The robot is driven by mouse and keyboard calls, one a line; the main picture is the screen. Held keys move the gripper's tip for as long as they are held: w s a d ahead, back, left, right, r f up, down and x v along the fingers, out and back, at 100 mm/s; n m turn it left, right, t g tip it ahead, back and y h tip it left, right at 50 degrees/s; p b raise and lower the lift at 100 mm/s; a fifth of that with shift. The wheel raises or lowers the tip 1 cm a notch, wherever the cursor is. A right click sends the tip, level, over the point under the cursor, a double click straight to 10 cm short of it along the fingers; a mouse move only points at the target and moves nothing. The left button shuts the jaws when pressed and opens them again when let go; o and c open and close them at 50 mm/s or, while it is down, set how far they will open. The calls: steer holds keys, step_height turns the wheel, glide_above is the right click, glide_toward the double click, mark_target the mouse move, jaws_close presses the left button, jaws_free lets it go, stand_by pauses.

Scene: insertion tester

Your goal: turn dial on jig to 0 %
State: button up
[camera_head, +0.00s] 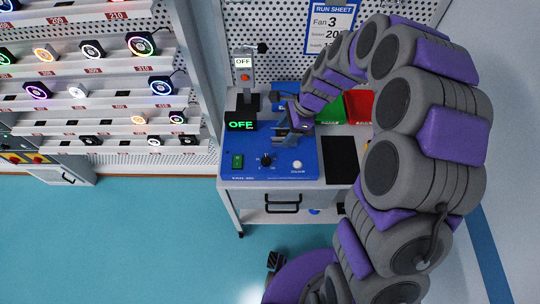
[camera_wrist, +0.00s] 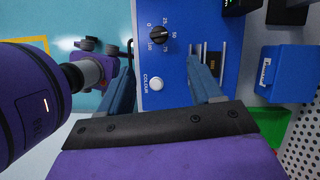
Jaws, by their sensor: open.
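The blue jig (camera_head: 250,150) stands on the workbench. Its black dial (camera_head: 266,160) is on the front part of the top, and it also shows in the wrist view (camera_wrist: 156,38) with a ring of numbers from 0 to 100 around it. I cannot tell clearly which number the dial points at. A white button (camera_wrist: 156,84) marked COLOUR is beside the dial. My gripper (camera_head: 291,133) is over the jig, behind the dial; in the wrist view its two blue-grey fingers (camera_wrist: 160,61) are spread apart and empty, with the dial just beyond the fingertips.
A green switch (camera_head: 238,160) is left of the dial. A black display (camera_head: 241,125) reads OFF in green. Green (camera_head: 330,107) and red (camera_head: 359,106) bins stand behind, and a black mat (camera_head: 340,160) lies to the right. Shelves of lit fans fill the left.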

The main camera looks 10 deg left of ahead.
mark_target(267, 158)
steer(key=b+x, duration=0.2)
steer(key=x, duration=1.3)
steer(key=shift+s, duration=0.15)
steer(key=shift+c, duration=0.3)
steer(key=c, duration=1)
